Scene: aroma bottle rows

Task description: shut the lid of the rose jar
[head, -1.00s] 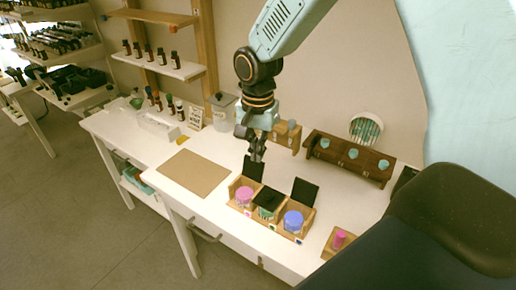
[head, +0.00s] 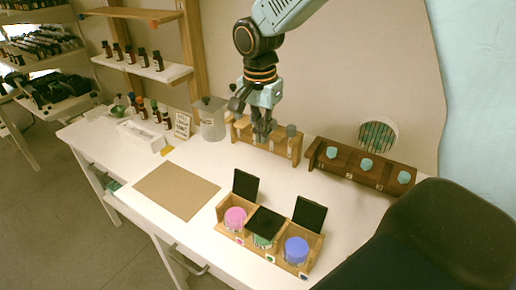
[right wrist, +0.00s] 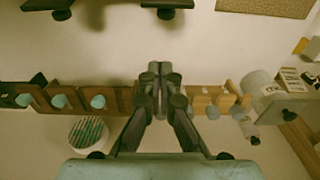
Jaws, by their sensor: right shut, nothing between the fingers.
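A wooden box (head: 229,228) with three compartments stands at the front of the white table. Its left compartment holds a pink jar, likely the rose one (head: 235,218), and its black lid (head: 246,186) stands up open behind it. The middle black lid (head: 265,222) lies over a green jar (head: 262,241). The right lid (head: 309,214) stands open behind a blue jar (head: 296,250). My right gripper (head: 262,138) is shut and empty, behind and above the box, in front of a small wooden rack. It also shows in the right wrist view (right wrist: 160,68). My left gripper is out of view.
A light wooden rack (head: 286,147) stands behind my right gripper, with a dark rack (head: 340,162) of teal-topped items to its right. A brown mat (head: 176,190) lies left of the box. A glass jar (head: 210,118) stands at the back.

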